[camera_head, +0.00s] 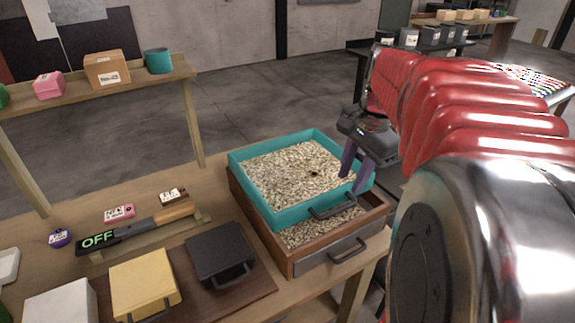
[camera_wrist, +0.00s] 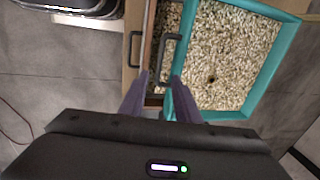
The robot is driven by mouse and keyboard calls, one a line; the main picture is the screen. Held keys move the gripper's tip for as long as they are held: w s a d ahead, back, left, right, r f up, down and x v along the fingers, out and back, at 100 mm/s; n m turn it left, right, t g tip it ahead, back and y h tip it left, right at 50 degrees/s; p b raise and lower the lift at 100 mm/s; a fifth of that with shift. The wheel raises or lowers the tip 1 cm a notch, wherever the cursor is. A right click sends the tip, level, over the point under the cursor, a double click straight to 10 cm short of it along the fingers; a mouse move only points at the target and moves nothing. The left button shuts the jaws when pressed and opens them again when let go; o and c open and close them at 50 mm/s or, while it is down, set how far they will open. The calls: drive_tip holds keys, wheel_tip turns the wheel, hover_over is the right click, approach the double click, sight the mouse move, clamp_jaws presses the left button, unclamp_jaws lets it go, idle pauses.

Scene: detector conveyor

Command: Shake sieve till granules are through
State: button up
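A teal sieve (camera_head: 273,211) full of pale granules (camera_head: 290,170) sits askew on a brown wooden box (camera_head: 262,232). More granules (camera_head: 318,228) lie in the box under it. A small dark spot shows among the sieve's granules, also in the wrist view (camera_wrist: 211,77). The sieve has a dark front handle (camera_head: 333,207); the box has another (camera_head: 348,251). My gripper (camera_head: 352,182) is over the sieve's right corner, purple fingers pointing down, apart and empty. In the wrist view the fingers (camera_wrist: 160,76) appear near the sieve handle (camera_wrist: 168,48); contact cannot be told.
On the bench left of the box are a black case (camera_head: 220,254), a yellow case (camera_head: 145,284), a tool marked OFF (camera_head: 99,241) and small labelled boxes. A shelf (camera_head: 130,84) stands behind with a cardboard box (camera_head: 106,70) and a teal cup (camera_head: 158,61). Another table is at the back right.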

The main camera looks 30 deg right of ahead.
sight(340, 208)
drive_tip(key=f, duration=0.3)
drive_tip(key=w+f, duration=0.1)
drive_tip(key=f, duration=0.3)
drive_tip(key=w+f, duration=0.1)
drive_tip(key=f, duration=0.2)
drive_tip(key=shift+f, duration=0.15)
clamp_jaws()
idle(0.4)
